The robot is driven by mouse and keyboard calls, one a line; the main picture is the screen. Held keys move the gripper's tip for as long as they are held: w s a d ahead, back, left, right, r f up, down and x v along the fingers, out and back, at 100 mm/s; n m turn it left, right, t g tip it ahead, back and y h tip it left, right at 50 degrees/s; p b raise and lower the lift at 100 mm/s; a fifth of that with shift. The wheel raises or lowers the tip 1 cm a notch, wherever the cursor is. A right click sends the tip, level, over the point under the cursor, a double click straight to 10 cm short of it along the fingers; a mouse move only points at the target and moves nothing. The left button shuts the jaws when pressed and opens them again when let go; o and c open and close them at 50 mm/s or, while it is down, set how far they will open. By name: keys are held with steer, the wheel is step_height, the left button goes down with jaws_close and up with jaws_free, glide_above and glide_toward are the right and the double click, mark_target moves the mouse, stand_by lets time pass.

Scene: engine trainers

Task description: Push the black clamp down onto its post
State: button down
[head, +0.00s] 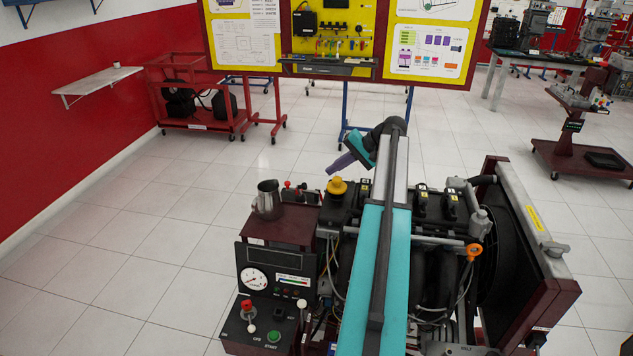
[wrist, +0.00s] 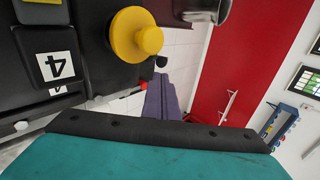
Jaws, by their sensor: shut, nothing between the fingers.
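I cannot clearly pick out the black clamp or its post. Small red and dark fittings (head: 291,190) stand between the metal jug and the yellow cap in the head view; they are too small to tell apart. In the wrist view a small black rounded part (wrist: 160,61) shows between the yellow cap and my fingers; I cannot tell if it is the clamp. My gripper (head: 338,164) is shut and empty, with purple fingers. It is above the far left end of the engine, just beyond the yellow cap. Its fingers (wrist: 165,100) also show in the wrist view.
The yellow cap (head: 337,187) rises from the engine (wrist: 137,35). A metal jug (head: 267,201) stands left of it, above the control panel (head: 268,285). Black boxes with number labels (head: 420,200) line the engine top. The tiled floor (head: 140,230) to the left is clear.

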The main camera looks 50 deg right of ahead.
mark_target(306, 186)
steer(key=shift+p+x, duration=1.45)
steer(key=shift+x, duration=3.55)
steer(key=shift+g, duration=0.3)
